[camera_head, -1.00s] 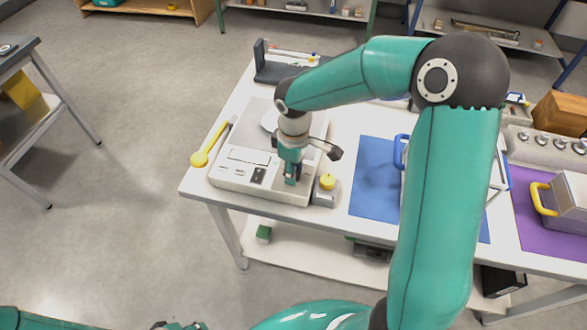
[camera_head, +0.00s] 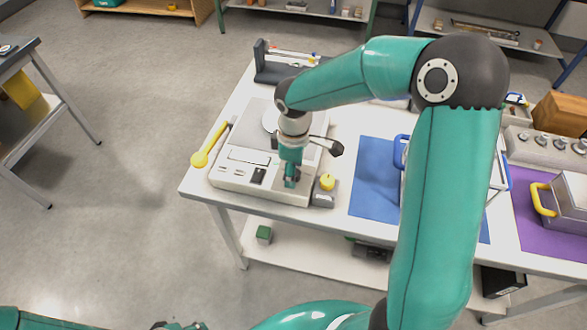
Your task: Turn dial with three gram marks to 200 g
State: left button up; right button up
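My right gripper (camera_head: 291,180) points straight down at the front right part of the white weighing scale (camera_head: 232,183). Its fingers are small and partly hidden by its own body, so I cannot tell whether they are open or shut, or on what. No dial with gram marks can be made out. The scale's front there is covered by the gripper.
A yellow-ended handle (camera_head: 200,159) lies at the scale's left. A blue mat (camera_head: 374,190) lies to the right, partly behind my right arm. A purple mat (camera_head: 530,236) and a grey box with a yellow handle (camera_head: 541,199) are farther right.

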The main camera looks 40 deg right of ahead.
notch_tip(320, 180, up, 12)
dwell(0.7)
jog(key=shift+f, duration=0.1)
dwell(0.3)
